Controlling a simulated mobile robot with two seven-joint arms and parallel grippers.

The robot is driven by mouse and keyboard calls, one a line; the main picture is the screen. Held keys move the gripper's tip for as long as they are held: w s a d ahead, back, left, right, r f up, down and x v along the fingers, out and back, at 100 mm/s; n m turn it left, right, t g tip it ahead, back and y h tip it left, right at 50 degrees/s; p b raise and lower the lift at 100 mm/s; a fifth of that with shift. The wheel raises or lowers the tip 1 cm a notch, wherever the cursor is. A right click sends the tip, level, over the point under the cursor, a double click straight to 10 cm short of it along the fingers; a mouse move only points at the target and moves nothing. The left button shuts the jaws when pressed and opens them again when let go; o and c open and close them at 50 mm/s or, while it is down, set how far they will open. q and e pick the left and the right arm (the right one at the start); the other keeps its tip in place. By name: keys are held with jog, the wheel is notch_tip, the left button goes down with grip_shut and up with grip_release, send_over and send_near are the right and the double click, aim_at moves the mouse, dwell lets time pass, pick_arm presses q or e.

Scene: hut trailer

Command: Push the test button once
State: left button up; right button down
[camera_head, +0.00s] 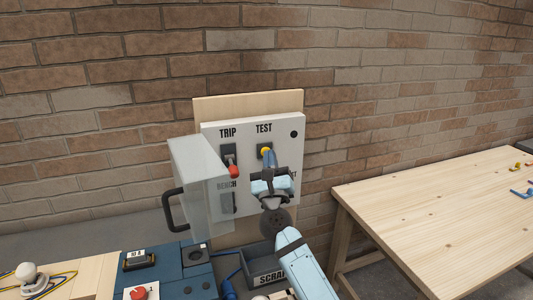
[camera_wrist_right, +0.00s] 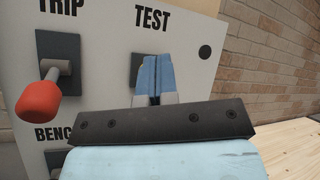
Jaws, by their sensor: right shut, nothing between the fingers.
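The test button (camera_head: 265,150) is yellow on a dark square base, under the label TEST on a white panel (camera_head: 222,122). My right gripper (camera_head: 269,157) is shut and empty, with its blue fingertips just in front of the button. In the right wrist view the shut fingertips (camera_wrist_right: 153,62) cover the button, and only part of its dark base (camera_wrist_right: 135,68) shows. I cannot tell whether the tips touch the button. My left gripper is not in view.
A red-tipped trip lever (camera_head: 234,171) sits left of the button. A clear cover (camera_head: 196,175) with a black handle (camera_head: 172,210) stands open at the panel's left. Below are a scrap bin (camera_head: 249,271) and a blue case (camera_head: 165,272). A wooden table (camera_head: 430,215) stands right.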

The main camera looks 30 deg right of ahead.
jog(key=s, duration=0.2)
jog(key=s+a, duration=0.1)
jog(key=s, duration=0.2)
jog(key=shift+a+p, duration=0.1)
jog(key=shift+p, duration=0.25)
jog(key=shift+w, duration=0.1)
dwell(1.1)
